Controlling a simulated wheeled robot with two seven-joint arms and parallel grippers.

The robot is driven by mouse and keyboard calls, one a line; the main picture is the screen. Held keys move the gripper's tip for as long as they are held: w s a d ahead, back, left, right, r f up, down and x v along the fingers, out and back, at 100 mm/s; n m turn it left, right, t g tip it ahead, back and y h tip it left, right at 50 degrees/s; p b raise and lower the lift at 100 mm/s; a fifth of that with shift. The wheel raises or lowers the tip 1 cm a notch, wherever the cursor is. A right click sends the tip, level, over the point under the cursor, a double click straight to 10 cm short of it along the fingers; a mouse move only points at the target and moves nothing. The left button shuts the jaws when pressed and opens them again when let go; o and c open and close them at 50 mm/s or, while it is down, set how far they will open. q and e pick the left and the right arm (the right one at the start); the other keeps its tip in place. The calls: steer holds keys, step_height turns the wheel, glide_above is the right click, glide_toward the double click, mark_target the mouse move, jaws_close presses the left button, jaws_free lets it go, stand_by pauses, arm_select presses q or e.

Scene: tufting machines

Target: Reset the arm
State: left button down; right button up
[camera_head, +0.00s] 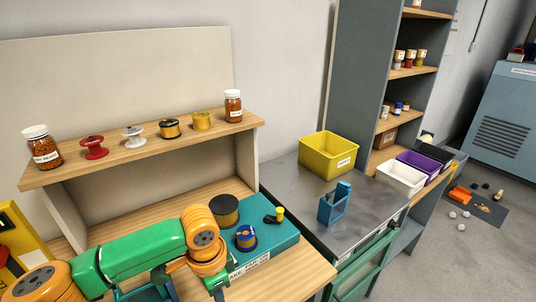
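My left arm, with green and orange links, comes in from the lower left and bends down at an orange joint over the wooden workbench (293,283). Its far end runs down toward the bottom edge, and no fingers can be made out there. My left gripper is not visible. My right arm and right gripper are not in the picture. The bent arm is in front of a teal tray (284,238) on the bench, which bears a dark spool (224,210), a blue spool (246,238) and a small black and yellow part (275,215).
A wooden shelf (75,171) with jars and several spools stands behind the arm. To the right are a metal table (292,180) with a yellow bin (327,155) and a blue holder (334,206), then a grey rack (358,70). Small items lie on the floor at far right.

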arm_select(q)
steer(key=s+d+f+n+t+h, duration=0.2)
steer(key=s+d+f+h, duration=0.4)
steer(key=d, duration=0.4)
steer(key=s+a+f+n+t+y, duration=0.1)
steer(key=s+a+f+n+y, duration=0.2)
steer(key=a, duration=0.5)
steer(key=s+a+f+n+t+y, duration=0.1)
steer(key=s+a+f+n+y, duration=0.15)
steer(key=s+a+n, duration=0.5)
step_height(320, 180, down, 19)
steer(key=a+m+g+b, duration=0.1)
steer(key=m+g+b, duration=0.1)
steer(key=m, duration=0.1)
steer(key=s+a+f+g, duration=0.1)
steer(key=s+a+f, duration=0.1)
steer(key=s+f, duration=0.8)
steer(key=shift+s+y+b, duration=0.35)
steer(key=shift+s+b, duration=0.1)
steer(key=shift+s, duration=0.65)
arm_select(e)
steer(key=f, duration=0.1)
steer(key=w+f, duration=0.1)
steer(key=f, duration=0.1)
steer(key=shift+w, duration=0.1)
